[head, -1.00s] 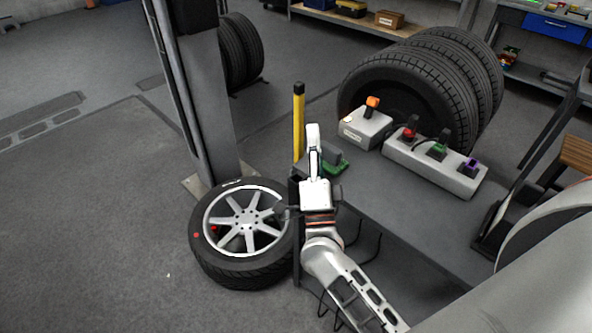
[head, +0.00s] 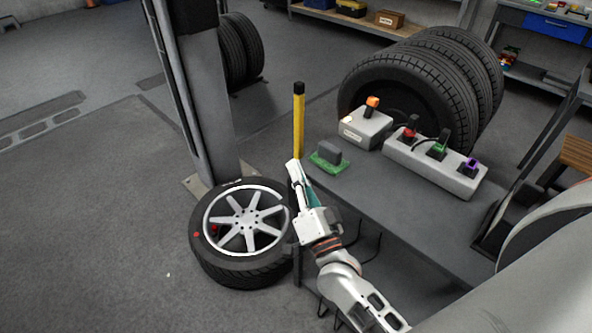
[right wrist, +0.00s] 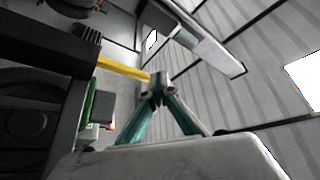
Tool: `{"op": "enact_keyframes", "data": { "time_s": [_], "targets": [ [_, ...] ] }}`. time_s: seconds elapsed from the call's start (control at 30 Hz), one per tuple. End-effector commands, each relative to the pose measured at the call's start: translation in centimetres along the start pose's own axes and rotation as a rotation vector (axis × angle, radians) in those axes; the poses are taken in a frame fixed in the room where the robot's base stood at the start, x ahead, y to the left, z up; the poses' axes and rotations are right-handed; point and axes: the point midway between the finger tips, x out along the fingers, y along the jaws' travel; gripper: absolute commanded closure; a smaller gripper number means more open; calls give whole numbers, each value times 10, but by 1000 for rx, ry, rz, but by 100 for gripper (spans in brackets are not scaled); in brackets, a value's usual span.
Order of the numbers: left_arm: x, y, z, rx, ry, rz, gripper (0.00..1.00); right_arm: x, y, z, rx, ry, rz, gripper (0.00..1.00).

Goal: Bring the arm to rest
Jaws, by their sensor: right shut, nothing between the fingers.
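My right gripper (head: 296,171) is over the left end of the grey bench (head: 400,205) in the head view. In the right wrist view its teal fingers (right wrist: 158,100) meet at their tips, shut with nothing between them. A green block with a dark grey top (head: 328,157) sits on the bench just right of the fingertips, apart from them. My left gripper is in neither view.
A tire on a silver rim (head: 240,232) lies on the floor left of the bench. A yellow post (head: 299,120) stands behind the gripper. Control boxes with an orange (head: 366,125) and several coloured levers (head: 437,165) stand on the bench. A grey column (head: 195,95) rises at left.

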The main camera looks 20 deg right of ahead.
Motion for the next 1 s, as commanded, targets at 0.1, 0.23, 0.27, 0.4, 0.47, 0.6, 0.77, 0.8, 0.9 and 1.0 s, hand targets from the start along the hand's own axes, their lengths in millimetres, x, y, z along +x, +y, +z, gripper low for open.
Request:
{"op": "enact_keyframes", "data": {
  "time_s": [0.1, 0.23, 0.27, 0.4, 0.47, 0.6, 0.77, 0.8, 0.9, 1.0],
  "targets": [
    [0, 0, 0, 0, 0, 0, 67, 0, 0, 0, 0, 1, 0, 100],
    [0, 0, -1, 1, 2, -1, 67, 0, 0, 0, 1, 1, 0, 100],
    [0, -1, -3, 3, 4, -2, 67, -1, 0, 1, -3, -4, 1, 100],
    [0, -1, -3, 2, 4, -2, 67, -28, 12, 33, -125, -144, 14, 100],
    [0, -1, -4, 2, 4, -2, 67, -51, 22, 55, -217, -250, 21, 100],
    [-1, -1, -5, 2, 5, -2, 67, -122, 54, 105, -459, -534, 39, 100],
    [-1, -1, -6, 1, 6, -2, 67, -206, 93, 136, -694, -815, 52, 100],
    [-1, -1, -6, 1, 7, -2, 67, -223, 101, 139, -740, -871, 54, 100],
    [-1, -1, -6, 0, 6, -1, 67, -257, 117, 142, -828, -977, 57, 100],
    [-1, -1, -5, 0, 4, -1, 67, -276, 126, 143, -876, -1035, 59, 100]
  ]
}}
